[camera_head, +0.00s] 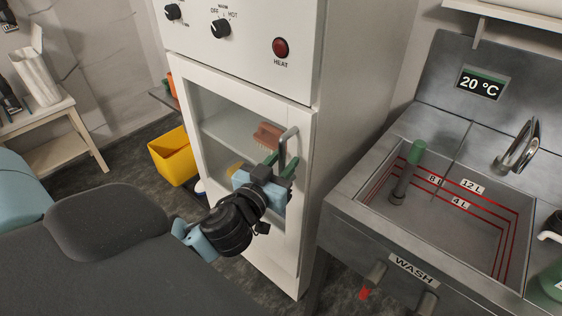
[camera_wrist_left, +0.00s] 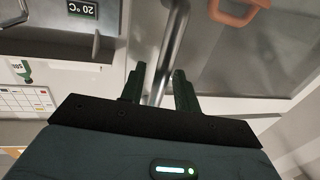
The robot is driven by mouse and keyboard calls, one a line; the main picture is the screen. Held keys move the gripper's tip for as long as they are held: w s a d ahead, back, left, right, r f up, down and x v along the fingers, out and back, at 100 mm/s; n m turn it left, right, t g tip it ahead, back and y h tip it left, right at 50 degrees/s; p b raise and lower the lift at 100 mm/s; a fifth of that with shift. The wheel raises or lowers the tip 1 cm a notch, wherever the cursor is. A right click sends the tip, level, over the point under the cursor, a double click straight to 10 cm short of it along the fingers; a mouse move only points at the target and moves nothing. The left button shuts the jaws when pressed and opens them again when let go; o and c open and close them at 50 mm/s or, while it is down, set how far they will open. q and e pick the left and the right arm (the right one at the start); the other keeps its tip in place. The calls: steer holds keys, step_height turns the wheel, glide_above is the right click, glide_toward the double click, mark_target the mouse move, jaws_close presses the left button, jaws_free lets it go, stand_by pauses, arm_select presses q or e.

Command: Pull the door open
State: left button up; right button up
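The door (camera_head: 235,128) is a white frame with a glass pane on the front of the white cabinet (camera_head: 355,60), and it looks closed. Its metal bar handle (camera_head: 288,146) is on the right side of the frame. My left gripper (camera_head: 284,166) is at the lower part of the handle. In the left wrist view the handle (camera_wrist_left: 170,45) runs between the two dark fingers (camera_wrist_left: 160,82). The fingers are apart, with small gaps beside the bar, so the gripper looks open around it. My right gripper is out of view.
An orange brush-like thing (camera_head: 268,135) shows behind the glass. A steel sink (camera_head: 345,205) stands to the right of the cabinet, with a green-topped tube (camera_head: 407,170) in it. A yellow bin (camera_head: 174,156) stands on the floor at left.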

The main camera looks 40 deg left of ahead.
arm_select(q)
jaws_close()
steer(key=shift+s, duration=0.2)
stand_by(0.3)
